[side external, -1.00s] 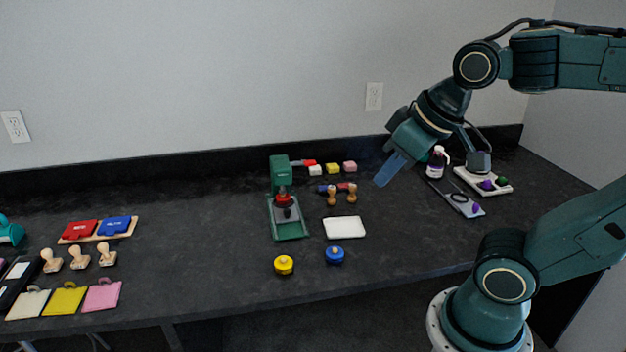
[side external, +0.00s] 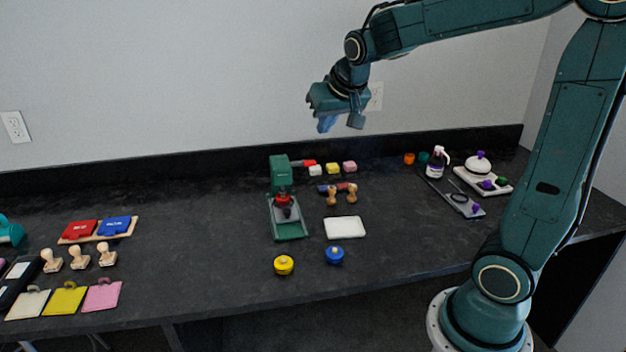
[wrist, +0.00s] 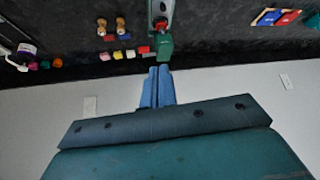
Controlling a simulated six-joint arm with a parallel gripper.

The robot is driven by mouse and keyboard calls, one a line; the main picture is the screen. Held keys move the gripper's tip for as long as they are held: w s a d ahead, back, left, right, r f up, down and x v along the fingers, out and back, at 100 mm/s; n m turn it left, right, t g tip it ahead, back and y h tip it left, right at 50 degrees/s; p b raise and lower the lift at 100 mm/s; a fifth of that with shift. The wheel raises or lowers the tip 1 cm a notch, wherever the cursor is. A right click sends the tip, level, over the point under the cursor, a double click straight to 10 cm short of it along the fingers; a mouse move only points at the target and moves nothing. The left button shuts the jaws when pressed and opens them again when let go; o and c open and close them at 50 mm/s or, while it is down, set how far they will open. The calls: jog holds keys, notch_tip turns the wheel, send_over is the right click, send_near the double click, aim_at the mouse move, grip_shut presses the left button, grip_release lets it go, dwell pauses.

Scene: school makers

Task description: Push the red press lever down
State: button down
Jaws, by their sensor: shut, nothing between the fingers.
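The green press (side external: 280,178) stands on the bench, with a red and dark part (side external: 283,200) over its base. Its red lever tip (side external: 306,162) sticks out to the right at the top, at about the height of the press head. In the wrist view the press (wrist: 165,45) is just beyond my fingertips, with the red lever tip (wrist: 144,50) to its left. My gripper (side external: 326,126) is above and a little right of the lever, clear of it. Its blue fingers (wrist: 158,72) are together and hold nothing.
Small white, yellow and pink blocks (side external: 333,168) lie close right of the lever. Wooden-handled stamps (side external: 341,195) and a white pad (side external: 345,227) are right of the press. Yellow (side external: 284,265) and blue (side external: 335,255) round pots stand in front.

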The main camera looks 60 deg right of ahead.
jog(key=w+d+f+m+h, duration=0.2)
jog(key=w+d+f, duration=0.3)
jog(key=w+d, duration=0.4)
jog(key=shift+d+m+g, duration=0.3)
jog(key=shift+d+m, duration=0.2)
jog(key=shift+d, duration=0.2)
jog(key=shift+f, duration=0.1)
send_over(309, 161)
jog(key=s+a, duration=0.1)
jog(key=s, duration=0.1)
notch_tip(309, 161, down, 7)
jog(key=f, duration=0.3)
jog(key=shift+w+a, duration=0.15)
jog(key=shift+w, duration=0.1)
jog(key=shift+f, duration=0.75)
jog(key=shift+s+a+f, duration=0.1)
jog(key=shift+a, duration=0.05)
